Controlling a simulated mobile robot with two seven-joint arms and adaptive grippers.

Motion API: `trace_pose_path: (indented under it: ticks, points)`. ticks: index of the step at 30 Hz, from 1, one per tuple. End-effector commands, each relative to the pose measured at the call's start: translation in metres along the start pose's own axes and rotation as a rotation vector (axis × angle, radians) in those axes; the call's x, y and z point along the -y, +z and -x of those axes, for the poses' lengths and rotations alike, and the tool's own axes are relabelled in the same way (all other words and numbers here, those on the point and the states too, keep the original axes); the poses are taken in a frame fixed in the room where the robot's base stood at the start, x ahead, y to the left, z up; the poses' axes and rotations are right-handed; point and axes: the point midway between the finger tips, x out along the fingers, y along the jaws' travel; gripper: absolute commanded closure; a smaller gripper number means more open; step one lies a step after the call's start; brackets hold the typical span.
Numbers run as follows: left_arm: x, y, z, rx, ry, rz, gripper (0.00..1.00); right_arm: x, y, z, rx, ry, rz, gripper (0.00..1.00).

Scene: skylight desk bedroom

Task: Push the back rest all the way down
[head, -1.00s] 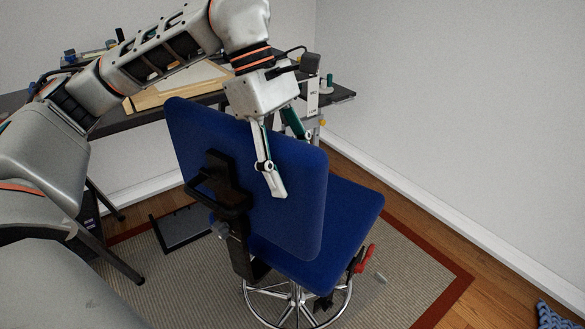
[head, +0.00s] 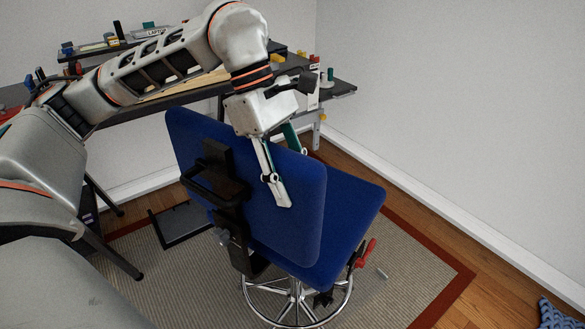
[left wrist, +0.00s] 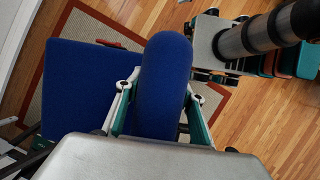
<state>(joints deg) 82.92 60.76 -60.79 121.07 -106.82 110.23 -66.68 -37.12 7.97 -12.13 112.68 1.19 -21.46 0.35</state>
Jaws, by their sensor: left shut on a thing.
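The blue back rest (head: 245,185) of the desk chair stands up at the rear of the blue seat (head: 350,215), leaning slightly. A black bracket (head: 215,180) joins its rear face to the chair. My left gripper (head: 289,172) comes from above and straddles the back rest's top edge, one finger on the near face and the other behind it. In the left wrist view, the back rest (left wrist: 163,85) sits between the two fingers of the left gripper (left wrist: 160,98), which is shut on it. My right gripper is not in view.
A dark desk (head: 150,110) with small items stands behind the chair at left. A red-handled lever (head: 366,252) sticks out under the seat. A bordered rug (head: 410,275) lies under the chair, with a white wall (head: 450,120) at right.

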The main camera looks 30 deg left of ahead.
Motion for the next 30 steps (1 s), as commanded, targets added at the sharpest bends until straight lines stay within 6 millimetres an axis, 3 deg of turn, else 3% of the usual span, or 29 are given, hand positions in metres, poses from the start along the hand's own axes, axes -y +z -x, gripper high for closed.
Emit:
trace_pose_path:
  ticks: [1,8,9,10,23,30]
  points:
    - [0.001,-0.006,-0.011,-0.007,-0.011,0.001,1.0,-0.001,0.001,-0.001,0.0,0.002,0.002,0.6]
    - [0.003,-0.006,-0.013,-0.011,-0.017,0.002,1.0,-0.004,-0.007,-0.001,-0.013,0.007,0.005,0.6]
    - [0.003,-0.006,-0.013,-0.011,-0.017,0.001,0.54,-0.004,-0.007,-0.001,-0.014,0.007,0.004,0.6]
    - [0.003,-0.006,-0.013,-0.011,-0.018,0.001,0.47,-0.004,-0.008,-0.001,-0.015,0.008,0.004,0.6]
    - [0.001,-0.004,-0.003,-0.008,-0.007,0.002,0.45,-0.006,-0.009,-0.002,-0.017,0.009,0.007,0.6]
    - [-0.001,-0.004,0.037,-0.008,-0.003,0.002,0.45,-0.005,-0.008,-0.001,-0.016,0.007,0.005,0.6]
